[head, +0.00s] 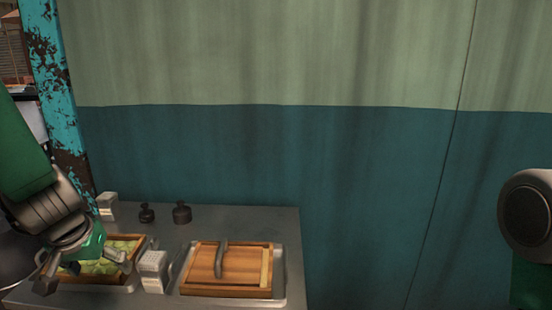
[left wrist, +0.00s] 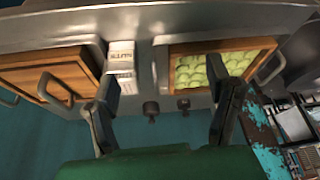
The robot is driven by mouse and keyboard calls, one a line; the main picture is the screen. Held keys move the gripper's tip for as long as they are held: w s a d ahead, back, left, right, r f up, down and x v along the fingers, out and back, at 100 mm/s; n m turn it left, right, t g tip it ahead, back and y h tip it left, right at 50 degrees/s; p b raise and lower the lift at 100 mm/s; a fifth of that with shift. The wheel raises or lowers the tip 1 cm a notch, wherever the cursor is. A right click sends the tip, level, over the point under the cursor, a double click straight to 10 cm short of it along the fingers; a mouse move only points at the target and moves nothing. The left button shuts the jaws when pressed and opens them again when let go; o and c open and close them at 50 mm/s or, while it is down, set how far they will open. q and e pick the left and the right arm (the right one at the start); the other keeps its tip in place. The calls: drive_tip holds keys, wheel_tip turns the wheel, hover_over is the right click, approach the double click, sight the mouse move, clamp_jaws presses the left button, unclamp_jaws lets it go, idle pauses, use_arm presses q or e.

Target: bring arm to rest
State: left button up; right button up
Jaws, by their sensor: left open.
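My left gripper (head: 85,272) hangs at the lower left, over the wooden tray of green pieces (head: 98,262). Its two fingers are spread apart with nothing between them. In the left wrist view, the open left gripper (left wrist: 168,90) points toward the counter, with the white carton (left wrist: 121,58) near one finger and the green pieces (left wrist: 205,70) near the other. Whether the fingers touch the tray cannot be told. My right gripper is out of view; only a dark round part of my right arm shows at the right edge.
A rusty turquoise post (head: 50,70) stands at left. The wall area at right is clear.

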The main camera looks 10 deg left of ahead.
use_arm(q)
drive_tip(key=s+d+f+m+g+y, duration=0.1)
drive_tip(key=s+f, duration=0.4)
drive_tip(key=f, duration=0.4)
drive_tip(key=s+d+f+m+g, duration=0.15)
drive_tip(key=s+f, duration=0.25)
drive_tip(key=f, duration=0.4)
drive_tip(key=s+d+f+m+h, duration=0.1)
drive_tip(key=s+d+f, duration=0.3)
drive_tip(key=s+f, duration=0.1)
drive_tip(key=s+d+f+g+h, duration=0.1)
drive_tip(key=s+d+f, duration=0.4)
drive_tip(key=s, duration=0.3)
drive_tip(key=shift+s+d+f+m+h, duration=0.15)
drive_tip(key=shift+s+f+m+h, duration=0.15)
drive_tip(key=shift+f+m, duration=0.05)
drive_tip(key=shift+d, duration=0.15)
drive_tip(key=shift+w+d, duration=0.1)
drive_tip(key=shift+d, duration=0.15)
